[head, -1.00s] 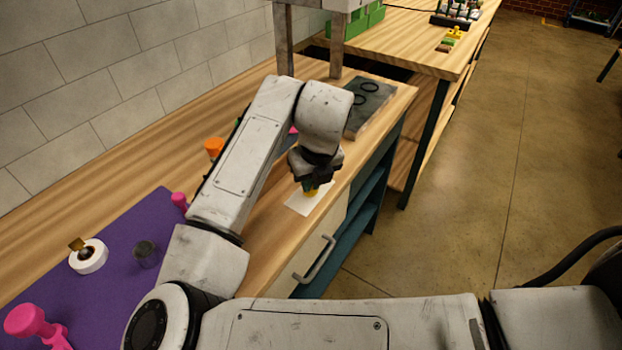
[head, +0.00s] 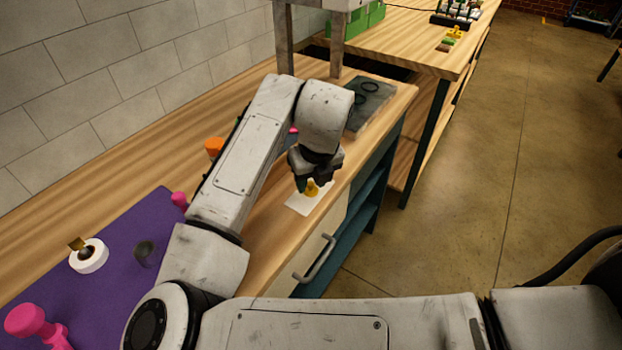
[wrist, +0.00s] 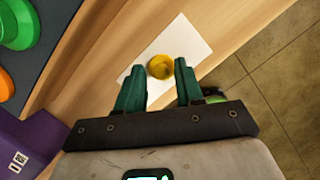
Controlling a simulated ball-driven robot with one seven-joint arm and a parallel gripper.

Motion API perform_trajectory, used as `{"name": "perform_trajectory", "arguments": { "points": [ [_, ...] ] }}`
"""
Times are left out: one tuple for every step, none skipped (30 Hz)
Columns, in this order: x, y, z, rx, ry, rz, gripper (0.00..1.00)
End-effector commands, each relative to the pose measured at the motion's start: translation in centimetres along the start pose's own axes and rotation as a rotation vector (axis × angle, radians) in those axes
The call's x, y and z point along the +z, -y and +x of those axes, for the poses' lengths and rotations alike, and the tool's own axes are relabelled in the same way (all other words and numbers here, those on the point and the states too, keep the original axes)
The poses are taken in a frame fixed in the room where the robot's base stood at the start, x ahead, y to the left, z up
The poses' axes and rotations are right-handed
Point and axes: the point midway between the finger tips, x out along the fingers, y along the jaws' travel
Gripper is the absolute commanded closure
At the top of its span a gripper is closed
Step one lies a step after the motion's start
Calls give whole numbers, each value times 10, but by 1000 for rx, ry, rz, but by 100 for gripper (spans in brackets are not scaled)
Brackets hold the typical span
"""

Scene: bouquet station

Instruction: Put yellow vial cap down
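The yellow vial cap (head: 312,188) sits on a white card (head: 298,206) on the wooden bench, near its front edge. In the wrist view the yellow cap (wrist: 161,67) lies on the white card (wrist: 182,38), between and just beyond the green fingertips. My gripper (head: 311,183) is just above the card. In the wrist view my gripper (wrist: 159,75) is open, with gaps showing between the cap and both fingers.
A purple mat (head: 120,262) at left bears a white roll (head: 89,257), a dark cup (head: 145,252) and pink pieces (head: 27,320). An orange piece (head: 214,146) stands behind my arm. A dark tray (head: 372,104) lies farther along the bench.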

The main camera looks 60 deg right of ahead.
Motion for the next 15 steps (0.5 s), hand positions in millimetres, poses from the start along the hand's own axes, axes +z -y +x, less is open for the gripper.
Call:
{"name": "perform_trajectory", "arguments": {
  "points": [
    [1, 0, -6, 1, 3, 1, 64],
    [1, 0, -11, 0, 3, 1, 64],
    [1, 0, -18, 0, 4, 1, 64],
    [1, 0, -23, 1, 5, 3, 64],
    [1, 0, -29, 2, 5, 4, 64],
    [1, 0, -38, 1, 5, 2, 64],
    [1, 0, -44, 1, 5, 2, 64],
    [1, 0, -51, 1, 5, 3, 64],
    [1, 0, -60, 2, 6, 3, 64],
    [1, 0, -66, 1, 4, 3, 64],
    [1, 0, -72, 1, 5, 2, 64],
    [1, 0, -80, 1, 5, 3, 64],
    [1, 0, -85, 1, 4, 4, 64],
    [1, 0, -90, 1, 4, 3, 64],
    [1, 0, -96, 0, 4, 2, 64]
  ]
}}
